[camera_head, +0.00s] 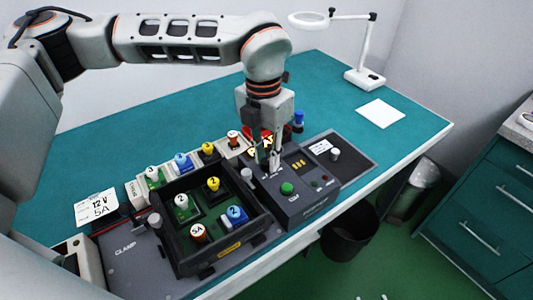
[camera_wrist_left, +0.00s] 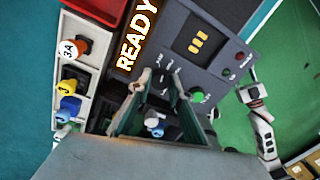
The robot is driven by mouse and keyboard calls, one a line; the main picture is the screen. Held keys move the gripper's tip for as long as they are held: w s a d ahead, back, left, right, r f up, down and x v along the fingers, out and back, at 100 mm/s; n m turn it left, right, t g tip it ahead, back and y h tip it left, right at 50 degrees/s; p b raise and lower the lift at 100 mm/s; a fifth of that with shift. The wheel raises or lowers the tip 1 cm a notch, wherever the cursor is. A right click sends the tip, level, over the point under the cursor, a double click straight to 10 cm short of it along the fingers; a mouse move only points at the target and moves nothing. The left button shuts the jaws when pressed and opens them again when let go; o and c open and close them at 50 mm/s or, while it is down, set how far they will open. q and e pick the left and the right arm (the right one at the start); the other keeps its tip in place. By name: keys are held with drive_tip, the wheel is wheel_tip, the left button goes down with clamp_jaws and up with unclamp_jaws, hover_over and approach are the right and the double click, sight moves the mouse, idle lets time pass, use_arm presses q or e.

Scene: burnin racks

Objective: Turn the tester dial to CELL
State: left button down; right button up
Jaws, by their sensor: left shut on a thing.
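The tester (camera_head: 312,198) is a dark grey box on the bench, with a green button, small red and dark buttons and a display with yellow marks. It also shows in the left wrist view (camera_wrist_left: 222,66). My left gripper (camera_head: 268,164) points down onto the tester's top, left of the display and above the green button. Its fingers (camera_wrist_left: 160,94) are shut on the dial, which they mostly hide. Small white labels show around the fingertips, too small to read, so the dial's setting cannot be told.
A black tray (camera_head: 232,248) with several coloured, numbered plugs stands left of the tester. A row of similar plugs (camera_head: 182,162) lies behind it. The bench's back right holds a lamp (camera_head: 365,75) and white paper (camera_head: 381,113).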

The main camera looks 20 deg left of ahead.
sight(266, 158)
use_arm(q)
drive_tip(key=shift+r+m+p, duration=0.15)
drive_tip(key=shift+m+p, duration=0.3)
drive_tip(key=shift+m, duration=1.65)
drive_tip(key=shift+d, duration=0.1)
drive_tip(key=c, duration=1.8)
unclamp_jaws()
drive_tip(key=r, duration=1.2)
drive_tip(key=shift+w+a, duration=0.2)
drive_tip(key=shift+a, duration=0.05)
drive_tip(key=shift+f, duration=0.1)
